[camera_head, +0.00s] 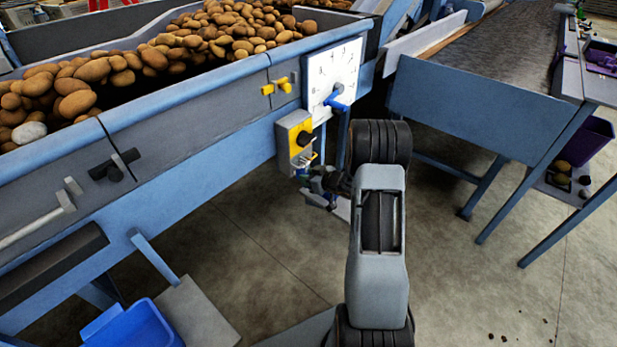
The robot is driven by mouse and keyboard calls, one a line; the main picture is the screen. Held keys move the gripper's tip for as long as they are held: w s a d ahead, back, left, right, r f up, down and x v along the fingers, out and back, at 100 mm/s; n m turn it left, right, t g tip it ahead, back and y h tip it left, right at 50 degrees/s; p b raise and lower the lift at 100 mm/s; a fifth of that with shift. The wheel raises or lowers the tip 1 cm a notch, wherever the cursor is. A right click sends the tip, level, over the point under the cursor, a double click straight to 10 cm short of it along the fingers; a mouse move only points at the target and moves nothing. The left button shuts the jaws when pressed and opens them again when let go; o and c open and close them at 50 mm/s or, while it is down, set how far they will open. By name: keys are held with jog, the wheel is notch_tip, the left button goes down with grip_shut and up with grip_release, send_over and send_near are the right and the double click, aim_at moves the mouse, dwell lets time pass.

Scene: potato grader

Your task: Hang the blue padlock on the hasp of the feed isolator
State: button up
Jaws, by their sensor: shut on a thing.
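The feed isolator (294,142) is a grey box with a yellow front plate and a black rotary knob, fixed to the side of the blue hopper. Small hasp parts show at its lower edge, too small to make out clearly. My gripper (306,178) is just below the isolator, shut on a small blue thing, which appears to be the blue padlock (302,172). The padlock is mostly hidden by the fingers and very small in view. I cannot tell whether its shackle touches or passes through the hasp.
A white dial panel (333,77) with a blue pointer stands right of the isolator. Yellow latches (276,87) sit above it on the hopper (190,112), which is full of potatoes. A conveyor (478,105) stands right. A blue bin (135,325) is lower left. Open floor lies between.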

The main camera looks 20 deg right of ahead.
jog(key=o, duration=1)
